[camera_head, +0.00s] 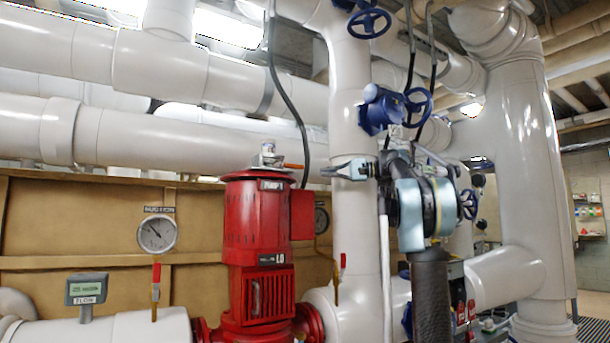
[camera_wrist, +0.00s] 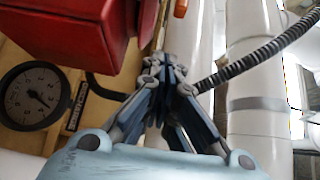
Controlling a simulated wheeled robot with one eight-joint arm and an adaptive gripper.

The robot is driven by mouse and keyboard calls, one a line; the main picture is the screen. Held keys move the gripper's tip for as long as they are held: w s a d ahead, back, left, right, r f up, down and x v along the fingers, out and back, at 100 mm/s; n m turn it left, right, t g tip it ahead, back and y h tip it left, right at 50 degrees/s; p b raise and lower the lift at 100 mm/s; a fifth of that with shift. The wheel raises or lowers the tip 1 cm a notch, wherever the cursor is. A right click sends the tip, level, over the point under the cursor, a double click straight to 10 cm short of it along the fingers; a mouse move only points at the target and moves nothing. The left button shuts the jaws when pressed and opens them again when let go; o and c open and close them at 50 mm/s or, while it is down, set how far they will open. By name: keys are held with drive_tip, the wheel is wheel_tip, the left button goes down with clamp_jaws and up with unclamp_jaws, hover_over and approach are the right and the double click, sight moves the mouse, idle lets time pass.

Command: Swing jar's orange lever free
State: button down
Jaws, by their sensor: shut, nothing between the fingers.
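A small jar (camera_head: 267,155) with a metallic body stands on top of the red pump in the head view. Its thin orange lever (camera_head: 293,166) sticks out to the right, roughly level. My gripper (camera_head: 325,171) is just right of the lever's outer end, at about the same height in the picture, with a small visible gap. In the wrist view my gripper's fingertips (camera_wrist: 168,64) are together with nothing held. A small orange-brown end (camera_wrist: 180,8) shows at the top there; I cannot tell if it is the lever. The jar is not visible in the wrist view.
The red pump (camera_head: 258,230) and its side box (camera_head: 302,214) lie left of and below my gripper. A white vertical pipe (camera_head: 351,235) stands close by it. A black cable (camera_head: 285,95) hangs above the lever. A round gauge (camera_wrist: 35,96) is at left in the wrist view.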

drive_tip(key=shift+w+r, duration=0.5)
drive_tip(key=shift+r, duration=0.1)
drive_tip(key=shift+a, duration=0.1)
drive_tip(key=a, duration=0.9)
drive_tip(key=shift+w+a, duration=0.15)
drive_tip(key=shift+w, duration=0.2)
drive_tip(key=shift+s+a, duration=0.1)
drive_tip(key=shift+a, duration=0.2)
drive_tip(key=shift+s+d, duration=0.55)
drive_tip(key=shift+s, duration=0.2)
drive_tip(key=shift+s+d, duration=0.55)
drive_tip(key=shift+s, duration=0.2)
drive_tip(key=shift+s+d+m+t, duration=0.25)
drive_tip(key=shift+m+t, duration=0.05)
drive_tip(key=shift+t, duration=0.1)
